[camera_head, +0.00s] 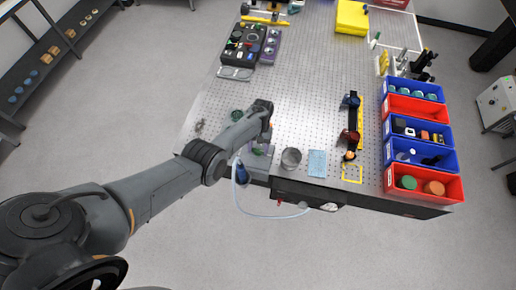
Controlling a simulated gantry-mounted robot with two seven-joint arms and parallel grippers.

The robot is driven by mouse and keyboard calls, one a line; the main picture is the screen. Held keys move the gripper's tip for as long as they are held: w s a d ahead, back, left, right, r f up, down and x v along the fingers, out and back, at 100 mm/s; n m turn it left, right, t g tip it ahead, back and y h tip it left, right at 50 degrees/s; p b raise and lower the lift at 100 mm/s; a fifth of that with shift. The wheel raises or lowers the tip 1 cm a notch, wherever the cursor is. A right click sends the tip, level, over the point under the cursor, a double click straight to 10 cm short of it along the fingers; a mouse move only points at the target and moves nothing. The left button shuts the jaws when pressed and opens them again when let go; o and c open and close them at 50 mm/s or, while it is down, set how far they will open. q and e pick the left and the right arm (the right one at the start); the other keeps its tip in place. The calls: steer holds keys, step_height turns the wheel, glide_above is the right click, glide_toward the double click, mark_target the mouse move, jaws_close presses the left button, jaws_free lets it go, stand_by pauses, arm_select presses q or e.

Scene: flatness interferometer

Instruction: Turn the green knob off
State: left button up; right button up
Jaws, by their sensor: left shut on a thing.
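The left arm reaches in from the left to the table's near edge. A small patch of green, the green knob (257,151), shows just below the gripper on this unit. The gripper is shut on the knob, though the fingers and most of the knob are hard to make out at this size. The knob's turned position cannot be read. My right gripper is not in view.
A perforated metal table (305,95) fills the middle, with much bare surface. A grey cup (291,158) and a blue card (317,163) stand right of the gripper. A pale hose (250,212) loops below the edge. Red and blue bins (426,184) line the right side.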

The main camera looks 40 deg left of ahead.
arm_select(q)
steer(key=o, duration=1.1)
steer(key=shift+c, duration=0.2)
steer(key=v, duration=1.1)
steer(key=shift+p, duration=0.45)
steer(key=shift+f, duration=0.15)
